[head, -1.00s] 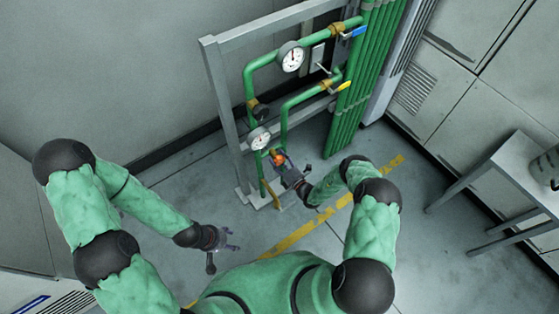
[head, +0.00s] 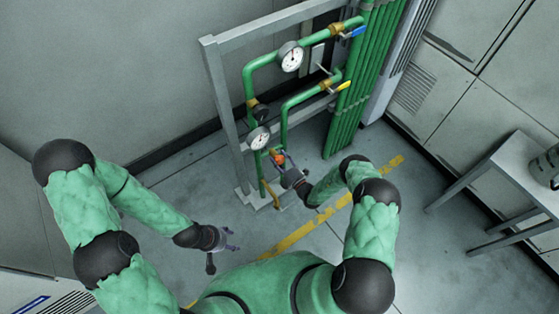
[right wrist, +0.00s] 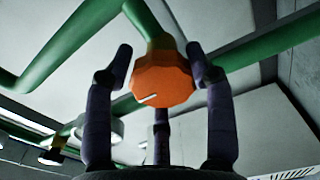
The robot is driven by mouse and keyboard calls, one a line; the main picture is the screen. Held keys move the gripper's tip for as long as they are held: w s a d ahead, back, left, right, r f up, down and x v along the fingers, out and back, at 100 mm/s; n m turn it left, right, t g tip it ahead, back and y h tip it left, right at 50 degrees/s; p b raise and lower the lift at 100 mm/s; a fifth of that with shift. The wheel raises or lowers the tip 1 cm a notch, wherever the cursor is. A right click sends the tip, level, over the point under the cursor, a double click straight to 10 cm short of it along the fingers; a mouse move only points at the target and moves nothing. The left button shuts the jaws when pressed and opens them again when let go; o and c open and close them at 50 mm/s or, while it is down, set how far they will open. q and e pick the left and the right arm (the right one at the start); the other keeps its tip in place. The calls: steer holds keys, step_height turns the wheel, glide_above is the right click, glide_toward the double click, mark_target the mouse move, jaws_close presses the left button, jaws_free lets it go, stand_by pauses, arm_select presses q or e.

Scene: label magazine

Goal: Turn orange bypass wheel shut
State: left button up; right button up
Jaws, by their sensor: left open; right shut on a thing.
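The orange bypass wheel (head: 277,155) sits low on the green pipework, below the lower gauge. In the right wrist view the orange wheel (right wrist: 162,82) is a faceted knob with a white mark at its lower left. My right gripper (head: 285,166) is at the wheel. In the right wrist view its dark fingers (right wrist: 160,70) stand on both sides of the knob, with a third finger below. It is shut on the wheel, though finger contact is hard to see. My left gripper (head: 232,240) is open and empty, above the floor at the lower left.
A grey frame (head: 222,100) carries green pipes, two round gauges (head: 291,57) (head: 259,138), a blue-handled valve (head: 353,32) and a yellow-handled valve (head: 338,88). A grey table (head: 505,160) stands at the right. The floor by the yellow line (head: 300,234) is clear.

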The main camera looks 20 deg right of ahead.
steer(key=shift+w+d+r, duration=0.15)
steer(key=shift+w+d, duration=0.15)
steer(key=shift+d, duration=0.25)
steer(key=o, duration=1.1)
steer(key=shift+o, duration=0.2)
steer(key=shift+a, duration=0.1)
steer(key=shift+s+a, duration=0.1)
steer(key=shift+s+f, duration=0.1)
steer(key=shift+f, duration=0.1)
steer(key=v, duration=1.1)
steer(key=shift+s, duration=0.4)
